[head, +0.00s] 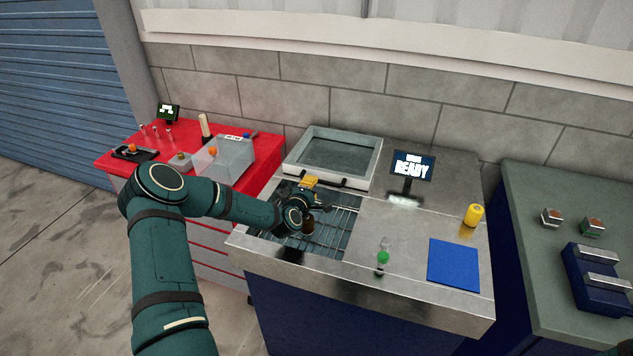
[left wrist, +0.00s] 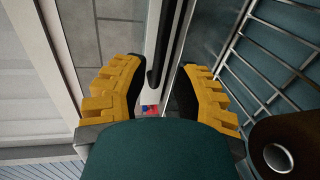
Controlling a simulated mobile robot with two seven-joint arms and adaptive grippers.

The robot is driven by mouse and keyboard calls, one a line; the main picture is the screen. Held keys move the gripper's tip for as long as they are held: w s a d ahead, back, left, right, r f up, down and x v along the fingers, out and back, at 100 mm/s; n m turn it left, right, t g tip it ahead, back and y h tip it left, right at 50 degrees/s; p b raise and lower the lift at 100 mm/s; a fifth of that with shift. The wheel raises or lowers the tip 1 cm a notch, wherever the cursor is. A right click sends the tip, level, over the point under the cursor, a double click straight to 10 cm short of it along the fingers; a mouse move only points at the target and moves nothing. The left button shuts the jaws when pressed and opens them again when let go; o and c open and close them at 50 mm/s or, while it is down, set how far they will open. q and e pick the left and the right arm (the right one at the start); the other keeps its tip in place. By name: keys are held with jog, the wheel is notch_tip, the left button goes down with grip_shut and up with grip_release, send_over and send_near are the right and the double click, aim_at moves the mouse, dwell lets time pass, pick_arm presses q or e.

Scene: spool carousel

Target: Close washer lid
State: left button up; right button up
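The washer lid (head: 290,166) is a grey frame with a dark window, standing open behind the basin. A dark handle (head: 336,181) runs along its near edge. The basin, with its wire rack (head: 340,222), is uncovered. My left gripper (head: 309,183), with yellow fingers, is at the left part of the handle. In the left wrist view the handle (left wrist: 157,45) passes between the spread fingers of my left gripper (left wrist: 160,88); I see no clear contact. A brown cylindrical part (head: 308,224) is in the basin below my wrist.
A display (head: 412,166) reading READY stands right of the lid. The counter holds a green knob (head: 383,257), a blue mat (head: 453,265) and a yellow cylinder (head: 473,215). A red table (head: 115,163) with a clear box (head: 232,158) is at left, a green-topped bench (head: 525,200) at right.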

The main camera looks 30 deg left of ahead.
pick_arm(q)
jog(key=shift+x, duration=2.65)
jog(key=shift+s, duration=0.1)
grip_shut()
